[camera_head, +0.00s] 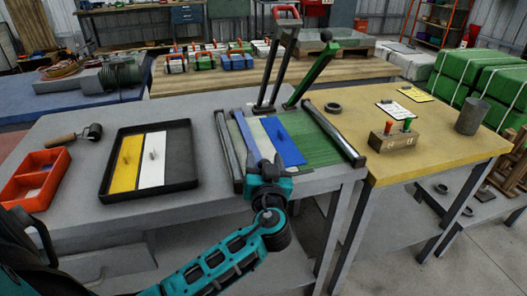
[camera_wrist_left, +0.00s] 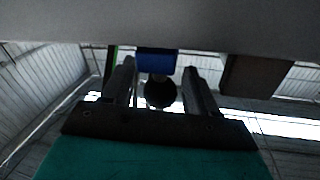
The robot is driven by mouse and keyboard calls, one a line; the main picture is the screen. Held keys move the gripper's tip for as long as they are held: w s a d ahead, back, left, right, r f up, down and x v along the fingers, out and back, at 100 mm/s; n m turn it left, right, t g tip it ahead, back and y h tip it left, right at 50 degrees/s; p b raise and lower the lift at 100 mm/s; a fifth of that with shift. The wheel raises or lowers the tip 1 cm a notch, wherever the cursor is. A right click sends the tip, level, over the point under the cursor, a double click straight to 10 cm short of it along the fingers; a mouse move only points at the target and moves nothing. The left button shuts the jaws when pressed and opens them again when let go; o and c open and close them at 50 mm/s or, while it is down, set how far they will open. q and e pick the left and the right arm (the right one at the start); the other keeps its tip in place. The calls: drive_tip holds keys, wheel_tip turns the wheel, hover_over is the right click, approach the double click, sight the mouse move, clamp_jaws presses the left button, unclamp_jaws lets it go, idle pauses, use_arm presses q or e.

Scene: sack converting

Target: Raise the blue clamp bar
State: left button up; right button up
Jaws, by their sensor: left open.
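My right gripper is not in view.
Grey rails (camera_head: 335,133) flank the bed, and tall levers (camera_head: 316,70) stand behind it. A black tray (camera_head: 184,184) with yellow and white bars is at left, near a red bin (camera_head: 37,182). A wooden block (camera_head: 394,139) sits on the yellow table.

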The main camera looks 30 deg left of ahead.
use_arm(q)
drive_tip(key=shift+w+a, duration=0.2)
drive_tip(key=shift+w, duration=0.05)
drive_tip(key=shift+c, duration=0.4)
clamp_jaws()
idle(0.4)
